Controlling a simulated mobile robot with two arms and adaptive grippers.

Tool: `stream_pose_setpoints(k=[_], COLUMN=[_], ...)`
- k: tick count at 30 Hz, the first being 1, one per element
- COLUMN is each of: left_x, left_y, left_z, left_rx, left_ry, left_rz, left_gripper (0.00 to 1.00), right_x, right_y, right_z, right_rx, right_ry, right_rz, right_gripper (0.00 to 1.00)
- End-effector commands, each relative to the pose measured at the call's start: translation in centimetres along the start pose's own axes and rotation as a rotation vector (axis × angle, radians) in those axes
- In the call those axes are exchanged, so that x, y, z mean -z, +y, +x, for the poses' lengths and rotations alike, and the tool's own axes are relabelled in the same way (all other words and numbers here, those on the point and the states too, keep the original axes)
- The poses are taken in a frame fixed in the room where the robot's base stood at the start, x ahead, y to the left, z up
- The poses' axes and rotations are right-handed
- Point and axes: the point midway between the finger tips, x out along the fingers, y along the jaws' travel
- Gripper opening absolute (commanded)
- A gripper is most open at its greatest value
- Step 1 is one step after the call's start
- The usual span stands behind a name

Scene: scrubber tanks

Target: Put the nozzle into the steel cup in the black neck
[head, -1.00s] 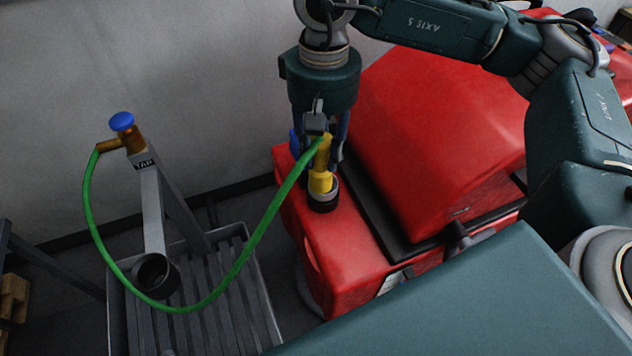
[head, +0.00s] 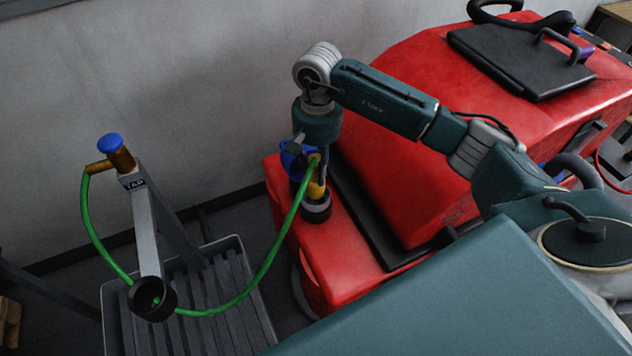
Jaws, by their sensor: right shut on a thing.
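The yellow nozzle (head: 318,189) is on the end of a green hose (head: 272,254). My right gripper (head: 309,168) comes down from above and is shut on the nozzle, which points downward. The nozzle's lower end is at the mouth of the black neck (head: 317,210) on the red scrubber tank's left end. The steel cup inside the neck is mostly hidden by the nozzle; how deep the nozzle sits cannot be told. My left gripper is not in view.
The hose runs to a tap with a blue knob (head: 109,143) on a grey stand. A black ring holder (head: 152,298) is on the stand above a slatted grey tray (head: 236,320). A blue part (head: 292,158) is behind the gripper. The red tank body (head: 400,140) rises to the right.

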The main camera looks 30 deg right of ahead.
Motion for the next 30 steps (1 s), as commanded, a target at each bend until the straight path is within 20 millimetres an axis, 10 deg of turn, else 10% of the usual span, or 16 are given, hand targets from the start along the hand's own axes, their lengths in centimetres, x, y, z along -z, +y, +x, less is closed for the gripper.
stream_pose_setpoints(k=[17,29,30], left_x=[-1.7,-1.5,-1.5], left_y=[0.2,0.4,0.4], left_z=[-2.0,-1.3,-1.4], left_rx=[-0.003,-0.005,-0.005], left_ry=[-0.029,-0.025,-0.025], left_rz=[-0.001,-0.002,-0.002], left_gripper=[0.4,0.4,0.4], right_x=[0.0,0.2,0.1], right_y=[0.0,0.0,0.0], right_z=[6.6,7.4,7.3], right_rx=[0.001,0.002,0.002], right_ry=[-0.002,0.002,0.001], right_rz=[-0.001,-0.002,-0.002], right_gripper=[0.01,0.01,0.32])
